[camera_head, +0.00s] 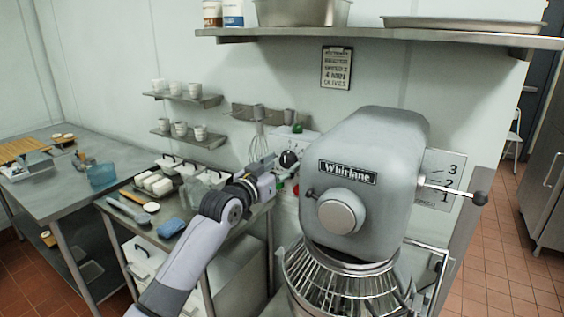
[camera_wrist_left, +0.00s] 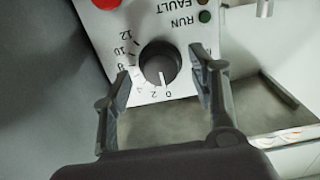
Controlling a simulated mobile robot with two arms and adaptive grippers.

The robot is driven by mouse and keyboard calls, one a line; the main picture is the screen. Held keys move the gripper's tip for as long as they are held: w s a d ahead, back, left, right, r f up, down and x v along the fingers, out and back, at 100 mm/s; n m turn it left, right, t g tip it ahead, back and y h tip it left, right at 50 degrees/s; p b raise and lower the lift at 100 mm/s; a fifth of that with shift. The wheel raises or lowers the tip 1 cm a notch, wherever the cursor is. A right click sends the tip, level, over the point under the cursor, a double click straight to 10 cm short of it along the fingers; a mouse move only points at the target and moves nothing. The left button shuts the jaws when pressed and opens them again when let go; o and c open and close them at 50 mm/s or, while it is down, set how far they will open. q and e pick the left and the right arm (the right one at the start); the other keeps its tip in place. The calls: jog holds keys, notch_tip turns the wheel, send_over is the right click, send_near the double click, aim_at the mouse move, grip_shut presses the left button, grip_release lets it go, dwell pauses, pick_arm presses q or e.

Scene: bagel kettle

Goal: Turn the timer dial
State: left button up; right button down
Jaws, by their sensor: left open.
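The timer dial (camera_wrist_left: 160,65) is a round black knob on a light panel (camera_wrist_left: 178,91), with an upside-down number scale around it in the left wrist view. Its white pointer line is near the 0 end of the scale. In the head view the dark dial (camera_head: 289,158) shows on the wall panel left of the mixer. My left gripper (camera_wrist_left: 163,62) is open, with one finger on each side of the dial. Visible gaps separate the fingers from the knob. In the head view my left gripper (camera_head: 268,170) is by the panel. My right gripper is not in view.
The large grey mixer (camera_head: 375,165) stands close on the right, its wire guard (camera_head: 335,275) below. A red button (camera_wrist_left: 107,3) and a green RUN light (camera_wrist_left: 205,17) are near the dial. A side table (camera_head: 195,235) with tubs and tools is below my left arm.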

pick_arm(q)
jog(key=shift+w+d, duration=0.2)
jog(key=shift+w, duration=0.15)
jog(key=shift+c, duration=0.5)
jog(key=c, duration=1.1)
